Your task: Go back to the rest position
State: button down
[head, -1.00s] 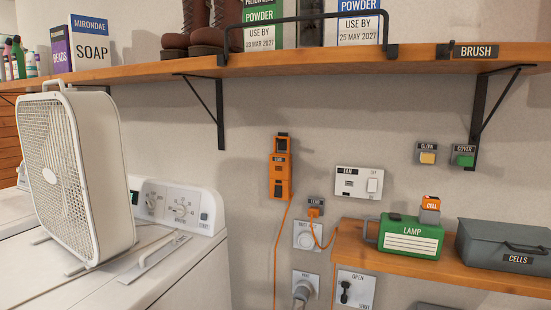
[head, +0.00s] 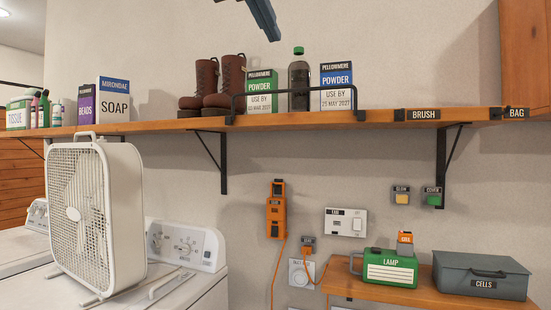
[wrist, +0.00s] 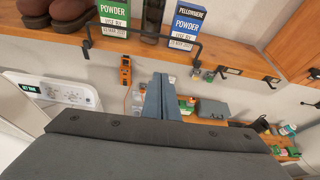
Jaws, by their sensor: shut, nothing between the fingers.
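My gripper (head: 262,18) shows at the top edge of the head view, above the wall shelf, with its dark blue-grey fingers pointing down and to the right. In the wrist view my gripper (wrist: 160,97) has its two fingers together and nothing between them. It is apart from the shelf and everything on it. The rest of my arm is outside the head view.
The wooden shelf (head: 300,122) holds boots (head: 211,85), boxes and a dark bottle (head: 299,84) behind a black rail. A white fan (head: 95,215) stands on a washer at left. The wall between is mostly flat.

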jog(key=w+d+f+n+t+y, duration=0.1)
jog(key=w+f+n+t, duration=0.2)
jog(key=w+f+n, duration=0.45)
jog(key=w+d+f+n+t+y, duration=0.1)
jog(key=w+f+n+t, duration=0.3)
jog(key=w+n, duration=0.55)
notch_tip(320, 180, down, 23)
jog(key=w+d+n+g+y, duration=0.15)
jog(key=n+g+y, duration=0.35)
jog(key=n, duration=0.7)
jog(key=s+d+f+n+g, duration=0.35)
jog(key=s+f, duration=0.35)
jog(key=f, duration=0.5)
jog(key=s+d+f+n+g, duration=0.4)
jog(key=s+f, duration=0.3)
jog(key=f, duration=0.5)
jog(key=s+d+f+n+g, duration=0.1)
jog(key=s+d+f+g, duration=0.1)
jog(key=s, duration=0.4)
jog(key=s+d+f+n+g+h, duration=0.1)
jog(key=s+d+f+g, duration=0.1)
jog(key=s+d+f, duration=0.2)
jog(key=s+d+f+n+g+h, duration=0.1)
jog(key=s+d+f+g, duration=0.1)
jog(key=s+f, duration=0.4)
jog(key=s+d, duration=0.1)
jog(key=s, duration=0.2)
jog(key=shift+d+f, duration=0.2)
jog(key=shift+f, duration=0.1)
